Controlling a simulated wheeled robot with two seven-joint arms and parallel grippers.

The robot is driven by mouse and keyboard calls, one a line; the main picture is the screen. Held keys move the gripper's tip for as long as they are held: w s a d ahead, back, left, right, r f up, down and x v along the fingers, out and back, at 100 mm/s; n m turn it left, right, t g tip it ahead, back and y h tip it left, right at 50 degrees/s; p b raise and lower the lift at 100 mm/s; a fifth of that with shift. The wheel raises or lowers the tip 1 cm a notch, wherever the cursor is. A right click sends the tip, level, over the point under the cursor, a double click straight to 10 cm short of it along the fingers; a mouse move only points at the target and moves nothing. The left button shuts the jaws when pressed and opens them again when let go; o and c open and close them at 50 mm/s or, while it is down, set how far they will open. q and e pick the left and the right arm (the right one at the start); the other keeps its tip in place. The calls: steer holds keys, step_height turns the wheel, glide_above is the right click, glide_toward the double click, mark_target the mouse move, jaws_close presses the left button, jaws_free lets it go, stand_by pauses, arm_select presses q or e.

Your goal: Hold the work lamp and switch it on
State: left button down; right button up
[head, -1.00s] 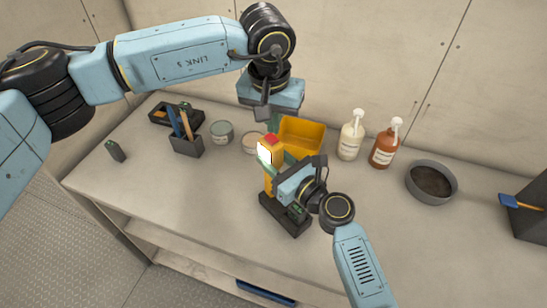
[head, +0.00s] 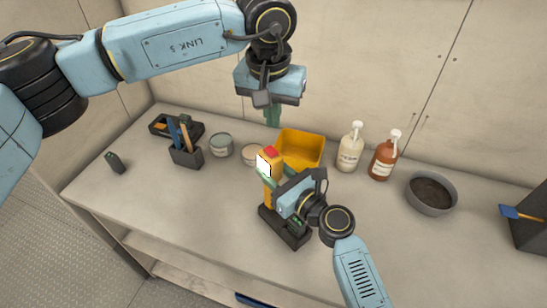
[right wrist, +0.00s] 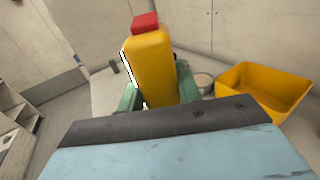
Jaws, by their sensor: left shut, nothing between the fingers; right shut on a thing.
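The work lamp (head: 267,163) is a yellow upright body with a red button (head: 270,152) on top and a bright white face on its left side. My right gripper (head: 272,176) is shut on the lamp's body, with green fingers on both sides. In the right wrist view the lamp (right wrist: 155,68) stands upright between the fingers, its red button (right wrist: 145,23) uncovered and its white face seen edge-on. My left gripper (head: 272,118) is shut and empty, pointing down above and behind the lamp, apart from the button.
A yellow bin (head: 300,146) stands just behind the lamp. A black base-like block (head: 285,228) lies below the right gripper. Tins (head: 221,146), a tool holder (head: 186,155), two pump bottles (head: 350,148) and a grey bowl (head: 431,193) stand around.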

steer(key=o, duration=1.3)
steer(key=shift+c, duration=0.2)
steer(key=v, duration=1.2)
steer(key=o, duration=0.7)
steer(key=shift+s+d, duration=0.1)
steer(key=shift+d, duration=0.05)
steer(key=shift+s+d+r+p, duration=0.2)
steer(key=shift+s+d+r, duration=0.15)
steer(key=shift+s+d, duration=0.45)
steer(key=shift+s+d+r+p, duration=0.15)
steer(key=shift+s+d+r, duration=0.15)
steer(key=shift+s+d, duration=0.5)
steer(key=shift+s+d+r+p, duration=0.2)
steer(key=shift+s+d+r, duration=0.15)
steer(key=shift+s+d, duration=0.45)
